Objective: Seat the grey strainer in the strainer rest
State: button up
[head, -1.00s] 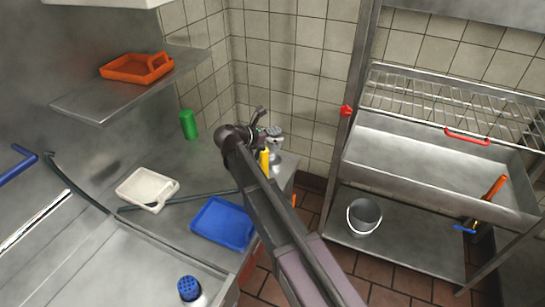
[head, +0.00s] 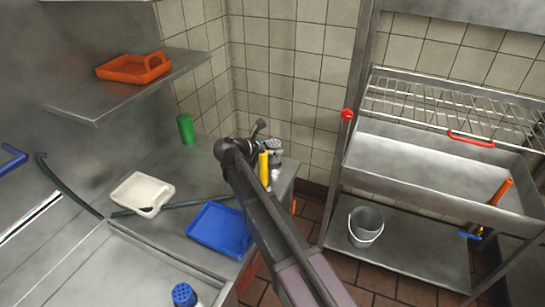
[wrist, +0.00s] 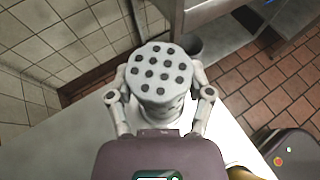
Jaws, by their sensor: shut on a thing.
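The grey strainer (wrist: 158,78) has a pale round top with several dark holes. In the wrist view my gripper (wrist: 160,100) is shut on it, one finger on each side, with its holed top showing. In the head view the strainer (head: 274,148) shows partly behind my gripper (head: 258,146), over the far end of the counter by the tiled corner. My arm hides part of the counter there. I cannot make out the strainer rest in either view, nor whether the strainer's base touches anything.
A yellow object (head: 263,169) stands close beside my gripper. A blue tray (head: 219,229), a white tray (head: 142,194) and a green cylinder (head: 185,129) are on the counter. A blue-topped shaker (head: 184,295) is in front. A grey bucket (head: 365,226) stands on the right rack's low shelf.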

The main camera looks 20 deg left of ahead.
aim_at(273, 156)
jog(key=shift+f+b, duration=1.5)
jog(key=shift+f, duration=0.2)
jog(key=shift+f, duration=0.1)
jog(key=o, duration=1.1)
jog(key=shift+r, duration=0.25)
jog(key=p+v, duration=0.4)
jog(key=v, duration=0.8)
jog(key=shift+f+p, duration=0.15)
jog(key=shift+p, duration=0.15)
